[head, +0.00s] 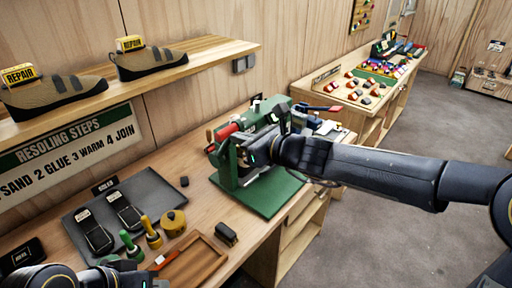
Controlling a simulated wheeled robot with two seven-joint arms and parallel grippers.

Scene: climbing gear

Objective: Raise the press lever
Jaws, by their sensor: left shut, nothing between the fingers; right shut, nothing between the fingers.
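The green press (233,172) stands on a green base plate (268,196) near the right end of the workbench. A red grip (228,131) shows at its upper left, and a red-tipped lever (320,108) sticks out at its upper right. I cannot tell for certain which is the press lever. My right arm reaches in from the right across the press's front. My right gripper (222,157) is shut and empty, close to the press below the red grip; contact cannot be told. My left gripper (146,281) is shut and empty at the bottom left edge, partly cut off.
A grey mat (155,190) with black shoe-like pieces, green and yellow tools, a yellow round tin (173,222), a wooden tray (205,259) and a dark brush (226,234) lie left of the press. A shelf (190,62) with shoes hangs above. Another bench stands behind.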

